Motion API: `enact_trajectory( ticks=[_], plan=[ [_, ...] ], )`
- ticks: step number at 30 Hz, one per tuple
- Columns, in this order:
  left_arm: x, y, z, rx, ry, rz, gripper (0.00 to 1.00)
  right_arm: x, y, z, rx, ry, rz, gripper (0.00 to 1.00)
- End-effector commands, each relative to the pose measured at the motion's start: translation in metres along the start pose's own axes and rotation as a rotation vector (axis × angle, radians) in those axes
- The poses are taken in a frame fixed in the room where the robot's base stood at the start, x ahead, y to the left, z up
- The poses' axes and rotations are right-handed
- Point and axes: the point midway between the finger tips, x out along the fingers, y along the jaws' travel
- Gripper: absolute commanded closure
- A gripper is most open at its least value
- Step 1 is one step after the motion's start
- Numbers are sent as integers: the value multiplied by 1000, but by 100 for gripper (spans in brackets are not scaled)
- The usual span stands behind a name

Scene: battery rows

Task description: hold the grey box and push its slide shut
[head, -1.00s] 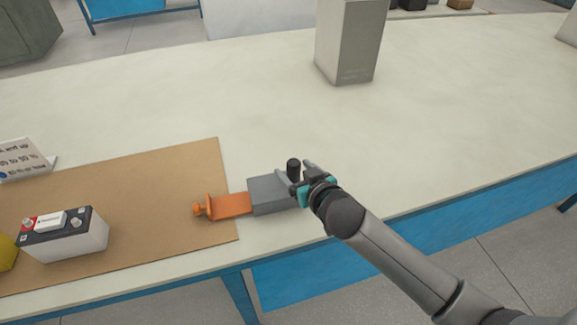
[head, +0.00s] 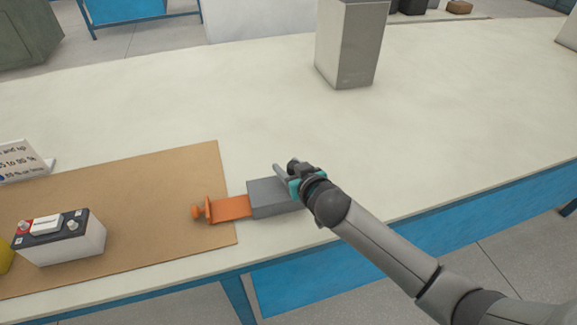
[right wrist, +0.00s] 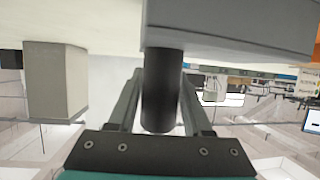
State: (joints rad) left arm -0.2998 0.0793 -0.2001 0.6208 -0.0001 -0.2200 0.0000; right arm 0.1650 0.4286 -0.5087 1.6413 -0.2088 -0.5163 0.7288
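The grey box (head: 266,196) lies on the table at the right edge of a brown mat. Its orange slide (head: 232,208) sticks out to the left and ends in an upright plate with a knob (head: 197,212). A dark round post (right wrist: 162,95) stands on the box near its right end. My right gripper (head: 288,169) is at that end, with a finger on each side of the post. In the right wrist view the fingers look closed against the post, and the box (right wrist: 230,25) shows along the top. My left gripper is not in view.
A battery (head: 60,238) and a white sign (head: 22,162) are at the left, the battery on the brown mat (head: 150,190). A tall grey block (head: 345,50) stands at the back. The table (head: 180,105) between is clear.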

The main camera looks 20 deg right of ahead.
Motion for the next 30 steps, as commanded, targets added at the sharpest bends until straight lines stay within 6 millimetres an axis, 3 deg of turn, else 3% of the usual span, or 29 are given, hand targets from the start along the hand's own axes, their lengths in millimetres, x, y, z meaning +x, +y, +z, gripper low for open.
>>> enact_trajectory(
  ticks=[1,13,30],
  plan=[
    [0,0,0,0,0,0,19,0,0,0,0,0,0,57],
    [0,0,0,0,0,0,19,0,0,0,-1,0,0,100],
    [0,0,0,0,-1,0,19,0,0,0,-1,-1,0,100]
  ],
)
